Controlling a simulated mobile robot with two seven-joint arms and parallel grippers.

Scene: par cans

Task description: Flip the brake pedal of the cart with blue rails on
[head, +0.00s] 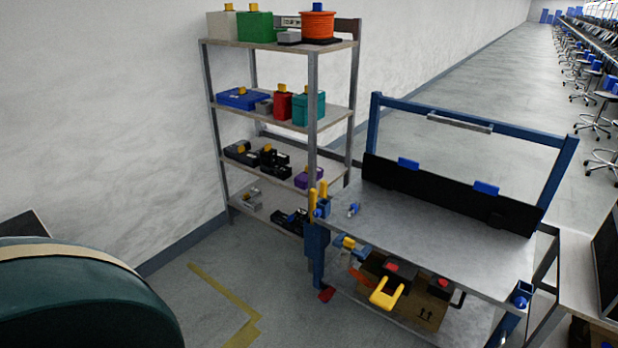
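A cart with blue rails (545,190) stands at the right, with a grey metal top and a tall blue frame at its far side. A small red part (326,294), which looks like a pedal, sits low by its left blue post near the floor. I cannot tell whether this pedal is up or down. The cart's wheels are not clearly visible. Neither of my grippers is in view.
A shelf rack (315,140) with tools and boxes stands behind the cart, to its left, near the white wall. A cardboard box (420,306) and tools with yellow handles sit under the cart top. Another table (575,262) stands close at right. Floor with yellow tape (225,290) is open at left.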

